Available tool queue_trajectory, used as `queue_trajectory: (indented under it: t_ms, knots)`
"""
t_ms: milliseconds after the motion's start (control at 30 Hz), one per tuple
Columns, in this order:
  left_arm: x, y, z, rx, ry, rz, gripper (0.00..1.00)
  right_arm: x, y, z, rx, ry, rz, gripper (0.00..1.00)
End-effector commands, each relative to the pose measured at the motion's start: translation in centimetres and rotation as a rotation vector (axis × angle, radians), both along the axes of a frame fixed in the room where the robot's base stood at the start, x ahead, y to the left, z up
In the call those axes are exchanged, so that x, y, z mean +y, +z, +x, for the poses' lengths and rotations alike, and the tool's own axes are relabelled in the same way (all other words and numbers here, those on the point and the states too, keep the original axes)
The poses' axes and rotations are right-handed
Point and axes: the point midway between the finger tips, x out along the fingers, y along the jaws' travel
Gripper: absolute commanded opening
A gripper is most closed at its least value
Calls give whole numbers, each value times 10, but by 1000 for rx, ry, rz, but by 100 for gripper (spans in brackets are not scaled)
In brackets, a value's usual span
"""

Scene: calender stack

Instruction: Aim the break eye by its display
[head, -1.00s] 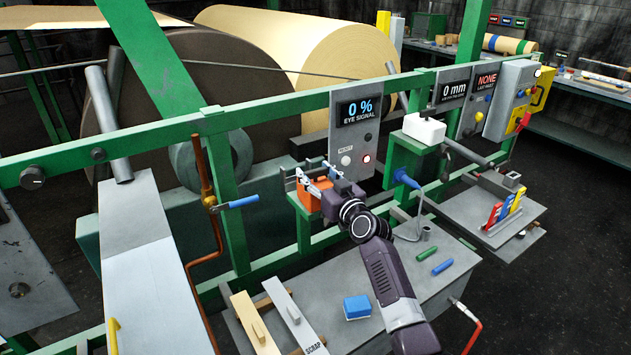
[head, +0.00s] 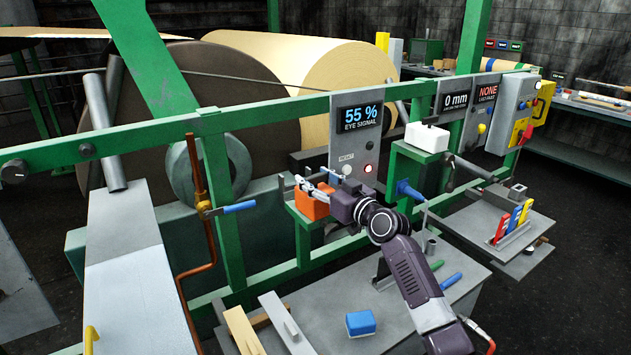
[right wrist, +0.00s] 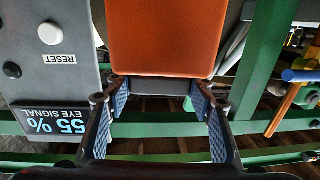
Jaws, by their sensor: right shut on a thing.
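The break eye is an orange box (head: 313,204) on a green bracket of the frame, left of the display panel. It fills the top middle of the right wrist view (right wrist: 160,38), with a dark grey part below the orange. The eye signal display (head: 360,117) reads 55 %; it also shows upside down in the right wrist view (right wrist: 47,122). My right gripper (right wrist: 160,88) is shut on the break eye, its blue-padded fingers at either side of the grey part. In the head view the right gripper (head: 322,188) partly hides the eye. My left gripper is out of view.
The RESET button (head: 347,170) and a lit lamp (head: 368,169) sit below the display. A green frame rail (head: 270,109) runs behind. A copper pipe with a blue-handled valve (head: 232,208) stands left. Below is a grey bench with a blue block (head: 360,323).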

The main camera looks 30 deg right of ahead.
Motion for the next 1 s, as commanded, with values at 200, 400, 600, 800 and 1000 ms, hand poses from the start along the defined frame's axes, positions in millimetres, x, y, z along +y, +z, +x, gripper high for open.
queue_trajectory:
  t_ms: [200, 400, 600, 800, 1000]
  knots:
    - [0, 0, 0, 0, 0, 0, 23, -1, 2, 0, -4, -2, 0, 68]
    - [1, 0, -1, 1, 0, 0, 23, -1, 1, 0, -2, -1, -1, 68]
    - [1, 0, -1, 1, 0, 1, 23, -2, -1, -9, 0, -2, -1, 68]
    - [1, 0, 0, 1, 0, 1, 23, -7, -2, -39, 1, -2, -4, 68]
    - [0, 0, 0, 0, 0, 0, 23, -12, -1, -76, 1, -2, -4, 68]
